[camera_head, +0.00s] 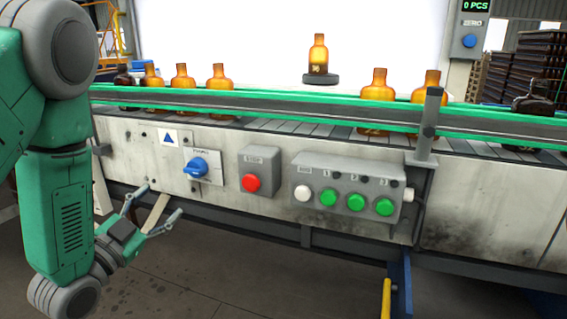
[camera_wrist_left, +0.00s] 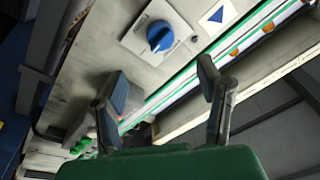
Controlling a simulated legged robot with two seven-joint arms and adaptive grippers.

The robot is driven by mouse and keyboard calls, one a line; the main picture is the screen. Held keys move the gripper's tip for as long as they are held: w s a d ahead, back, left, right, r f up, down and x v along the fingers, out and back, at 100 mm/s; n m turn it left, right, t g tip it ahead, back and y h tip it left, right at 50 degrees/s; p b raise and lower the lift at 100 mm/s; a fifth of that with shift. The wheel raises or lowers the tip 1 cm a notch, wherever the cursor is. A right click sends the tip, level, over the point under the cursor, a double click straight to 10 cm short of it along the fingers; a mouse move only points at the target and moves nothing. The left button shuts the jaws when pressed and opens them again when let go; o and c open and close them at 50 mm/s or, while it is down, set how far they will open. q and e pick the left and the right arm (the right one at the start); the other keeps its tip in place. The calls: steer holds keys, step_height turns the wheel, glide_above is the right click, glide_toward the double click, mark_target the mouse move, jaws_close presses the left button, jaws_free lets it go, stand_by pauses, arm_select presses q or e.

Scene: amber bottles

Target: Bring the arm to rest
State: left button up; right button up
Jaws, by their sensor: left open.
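My left arm (camera_head: 58,205) comes in from the left, and its gripper (camera_head: 161,201) hangs low in front of the conveyor's front panel (camera_head: 215,140). The gripper is open, with no object seen held in it. In the left wrist view its two fingers (camera_wrist_left: 162,75) stand wide apart. The blue rotary knob (camera_head: 196,168) is above and right of the gripper, apart from it in the head view. The knob also shows beyond the fingers in the left wrist view (camera_wrist_left: 160,37). My right gripper is not in view.
Several amber bottles (camera_head: 182,76) stand along the green-railed conveyor (camera_head: 270,103). One bottle (camera_head: 318,55) stands on a dark round stand (camera_head: 320,79). A red button (camera_head: 251,182) and a button box (camera_head: 348,186) stick out from the panel. Open floor (camera_head: 190,270) lies below.

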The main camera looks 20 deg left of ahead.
arm_select(q)
steer(key=s+d+f+n+g+y+p, duration=0.1)
steer(key=s+d+f+n+g+p, duration=0.15)
steer(key=f+g, duration=0.45)
steer(key=s+d+f+n+g+p, duration=0.15)
steer(key=s+f, duration=0.25)
steer(key=f, duration=0.7)
steer(key=s+d+f+n+g, duration=0.1)
steer(key=s+d+f+g, duration=0.1)
steer(key=s, duration=0.5)
steer(key=s+d+f+n+g+p, duration=0.1)
steer(key=s+d+f+g, duration=0.1)
steer(key=s+f+g, duration=0.3)
steer(key=s+d+f+n+g, duration=0.1)
steer(key=s+d+f+g, duration=0.1)
steer(key=s, duration=0.7)
steer(key=shift+d+f+g+y, duration=0.2)
steer(key=shift+f+g+y, duration=0.2)
steer(key=shift+f+g, duration=0.5)
